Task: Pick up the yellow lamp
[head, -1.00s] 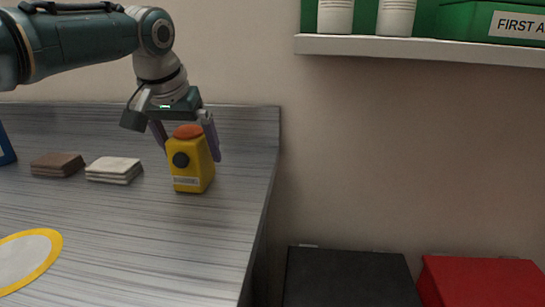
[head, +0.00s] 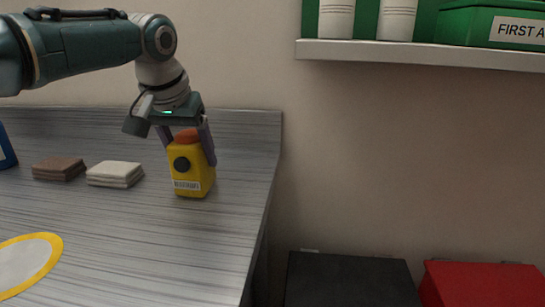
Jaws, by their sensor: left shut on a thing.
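The yellow lamp (head: 189,170) is a small boxy yellow body with an orange top, a dark round knob and a pale label on its front. It stands upright on the grey streaked worktop (head: 130,222), near the right edge. My left gripper (head: 189,152) comes down from above, with its purple fingers on either side of the lamp, shut on it. I cannot tell whether the lamp's base touches the worktop. My right gripper is not in view.
Brown pads (head: 59,168) and cream pads (head: 115,174) lie left of the lamp. A yellow-rimmed disc (head: 54,257) lies in front. Black (head: 349,281) and red boxes (head: 484,285) stand right, below the worktop. A shelf (head: 420,53) holds a green first aid box (head: 480,22).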

